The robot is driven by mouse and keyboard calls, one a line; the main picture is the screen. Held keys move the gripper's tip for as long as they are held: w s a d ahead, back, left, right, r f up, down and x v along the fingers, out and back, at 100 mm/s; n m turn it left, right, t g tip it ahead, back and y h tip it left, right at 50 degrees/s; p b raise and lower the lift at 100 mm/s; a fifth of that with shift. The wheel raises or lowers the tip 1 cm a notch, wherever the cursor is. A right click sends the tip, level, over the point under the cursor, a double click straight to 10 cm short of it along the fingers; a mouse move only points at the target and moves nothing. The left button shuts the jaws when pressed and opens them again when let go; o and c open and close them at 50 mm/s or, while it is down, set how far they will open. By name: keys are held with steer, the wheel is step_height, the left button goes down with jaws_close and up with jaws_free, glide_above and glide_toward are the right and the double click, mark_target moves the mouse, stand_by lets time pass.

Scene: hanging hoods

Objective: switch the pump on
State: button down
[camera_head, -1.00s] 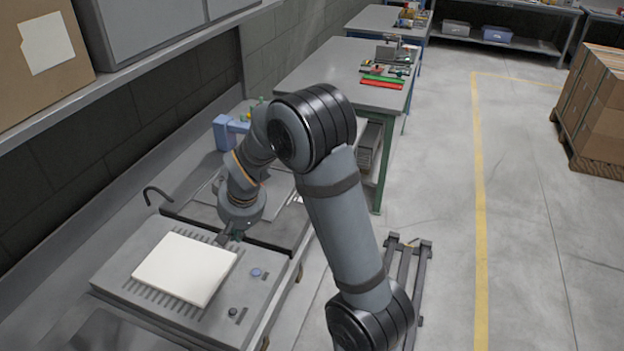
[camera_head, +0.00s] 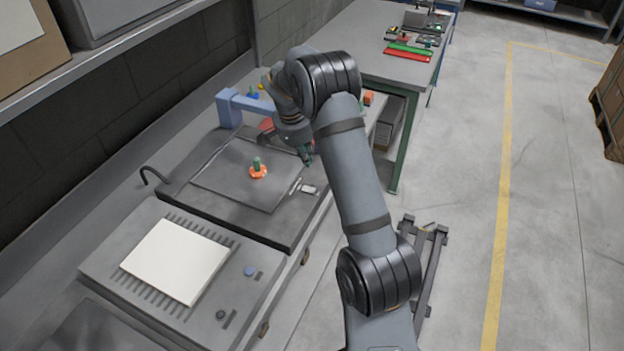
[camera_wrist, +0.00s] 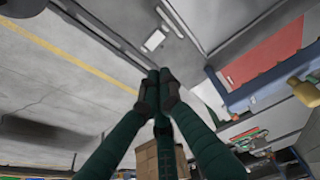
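A small white switch-like part (camera_head: 309,189) sits at the right edge of the dark flat unit (camera_head: 230,220). A similar white part shows in the wrist view (camera_wrist: 154,40). An orange and green piece (camera_head: 258,171) stands on the grey plate of that unit. I cannot tell which thing is the pump. My gripper (camera_head: 307,158) is above and behind the white part, apart from it. In the wrist view my gripper (camera_wrist: 158,92) has its dark green fingers together at the tips, with nothing seen between them.
A blue bracket (camera_head: 229,108) and a black hook (camera_head: 154,176) are at the left. A green-legged table (camera_head: 375,60) stands behind; the floor at right is mostly clear.

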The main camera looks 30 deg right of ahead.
steer(key=p, duration=0.3)
glide_above(313, 187)
steer(key=a, duration=0.1)
steer(key=f, duration=0.9)
steer(key=shift+s, duration=0.2)
steer(key=shift+f, duration=0.75)
steer(key=shift+s, duration=0.1)
